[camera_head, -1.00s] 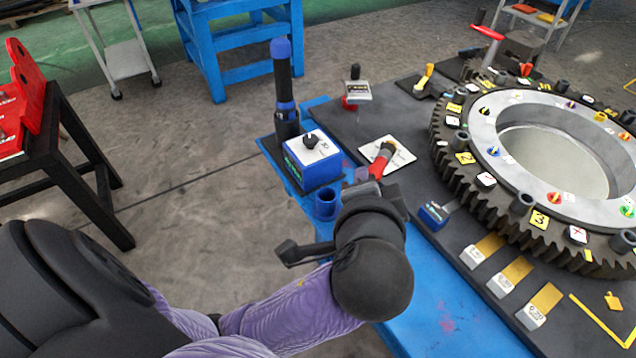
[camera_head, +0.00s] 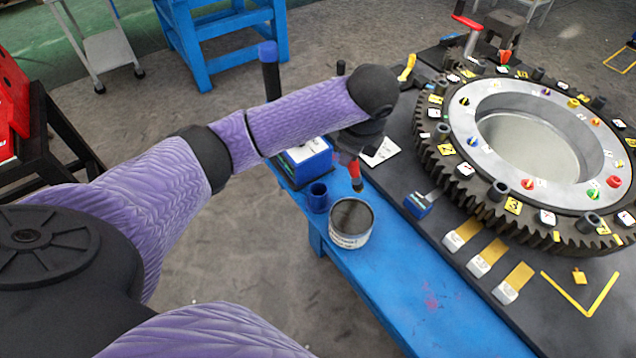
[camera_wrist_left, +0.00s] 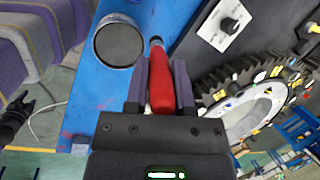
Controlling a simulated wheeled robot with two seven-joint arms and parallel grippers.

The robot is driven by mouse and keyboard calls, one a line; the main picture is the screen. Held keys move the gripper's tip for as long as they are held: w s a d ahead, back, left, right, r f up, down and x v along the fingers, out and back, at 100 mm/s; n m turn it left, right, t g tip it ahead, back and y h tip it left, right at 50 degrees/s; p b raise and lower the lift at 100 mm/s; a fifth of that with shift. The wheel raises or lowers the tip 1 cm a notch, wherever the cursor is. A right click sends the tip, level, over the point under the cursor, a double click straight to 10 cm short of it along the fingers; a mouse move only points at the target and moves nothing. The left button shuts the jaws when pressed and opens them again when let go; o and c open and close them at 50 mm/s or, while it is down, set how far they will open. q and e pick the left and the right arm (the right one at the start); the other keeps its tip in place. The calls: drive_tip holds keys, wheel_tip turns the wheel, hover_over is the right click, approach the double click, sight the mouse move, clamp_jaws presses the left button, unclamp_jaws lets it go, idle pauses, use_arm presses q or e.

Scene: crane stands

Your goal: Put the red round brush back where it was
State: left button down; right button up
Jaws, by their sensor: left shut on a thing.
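My left gripper (camera_head: 350,154) is shut on the red round brush (camera_head: 355,172), whose dark tip points down in the head view. The left wrist view shows the red handle (camera_wrist_left: 161,86) between the two fingers, with the tip beyond them. The brush is above the blue bench, just behind the open round tin (camera_head: 351,224) and right of the blue cup (camera_head: 317,198). In the left wrist view the tin (camera_wrist_left: 119,42) is left of the brush tip, apart from it. My right gripper is not clearly seen.
A blue-and-white box (camera_head: 309,162) stands behind the cup, partly hidden by my left arm. A white card with a knob (camera_head: 381,151) lies right of the brush. The large gear ring (camera_head: 446,165) fills the right side. The blue bench front (camera_head: 400,290) is clear.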

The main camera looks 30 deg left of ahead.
use_arm(q)
drive_tip(key=a+r+g+y+p, duration=0.1)
drive_tip(key=a+r+g, duration=0.2)
drive_tip(key=a+r, duration=0.15)
drive_tip(key=d+b+x, duration=0.2)
drive_tip(key=x, duration=0.8)
drive_tip(key=shift+f+n+b, duration=0.3)
drive_tip(key=shift+f+n, duration=0.05)
drive_tip(key=shift+n, duration=0.05)
drive_tip(key=shift+c, duration=2.3)
unclamp_jaws()
drive_tip(key=shift+r, duration=0.1)
drive_tip(key=p+v, duration=0.2)
drive_tip(key=v, duration=1)
drive_tip(key=shift+p, duration=0.4)
drive_tip(key=shift+s+d, duration=0.1)
drive_tip(key=shift+d, duration=0.05)
